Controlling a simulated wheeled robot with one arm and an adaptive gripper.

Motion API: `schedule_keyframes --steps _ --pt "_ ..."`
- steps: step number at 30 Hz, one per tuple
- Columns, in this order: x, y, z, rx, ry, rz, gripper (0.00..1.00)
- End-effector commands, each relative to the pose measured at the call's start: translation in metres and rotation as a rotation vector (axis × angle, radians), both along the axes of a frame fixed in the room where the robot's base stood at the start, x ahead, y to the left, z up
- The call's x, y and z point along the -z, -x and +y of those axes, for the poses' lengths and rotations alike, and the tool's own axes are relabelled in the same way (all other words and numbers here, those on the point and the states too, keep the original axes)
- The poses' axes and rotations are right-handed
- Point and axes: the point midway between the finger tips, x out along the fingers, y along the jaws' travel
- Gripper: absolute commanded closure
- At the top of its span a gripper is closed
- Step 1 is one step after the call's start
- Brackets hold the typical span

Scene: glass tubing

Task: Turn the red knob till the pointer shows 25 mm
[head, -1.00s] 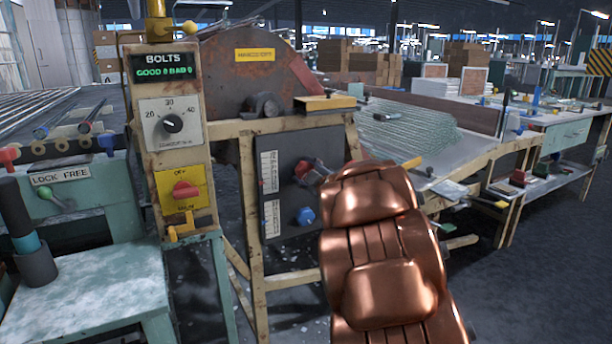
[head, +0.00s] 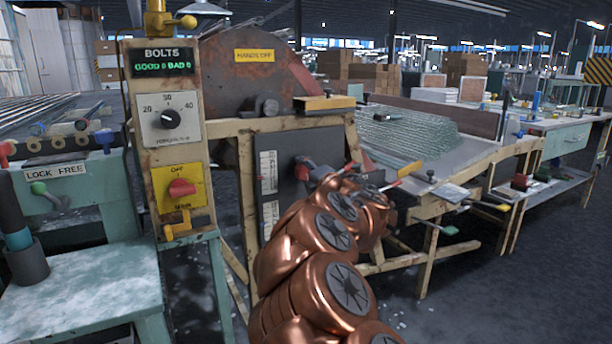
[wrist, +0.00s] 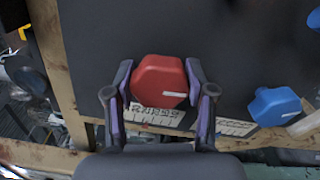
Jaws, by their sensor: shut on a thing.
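The red knob (wrist: 160,81) sits on the dark panel (head: 316,143) and shows between my fingers in the wrist view. My gripper (wrist: 155,88) is shut on it, one finger on each side. In the head view the red knob (head: 303,168) shows only partly, beside my gripper and copper arm. A white scale (wrist: 158,115) lies just below the knob in the wrist view. White scale strips (head: 268,172) also show at the panel's left side in the head view. The pointer and its reading are too small to make out.
A blue knob (wrist: 275,105) is right of the red one in the wrist view; my arm hides it in the head view. A beige frame (head: 244,185) borders the panel. A control column (head: 168,100) with a dial and red switch stands left.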

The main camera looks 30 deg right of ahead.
Motion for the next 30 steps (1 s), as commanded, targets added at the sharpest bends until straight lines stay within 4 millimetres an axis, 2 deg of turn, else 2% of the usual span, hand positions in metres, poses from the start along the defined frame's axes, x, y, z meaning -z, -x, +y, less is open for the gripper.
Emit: schedule_keyframes --steps 6,15,30 --pt "0.0017 0.0006 -0.0008 0.003 0.176 0.018 0.80" --pt "0.0011 -0.0001 -0.0002 0.001 0.333 0.031 0.80" --pt "0.0008 -0.0003 0.0005 -0.001 0.392 0.037 0.80"
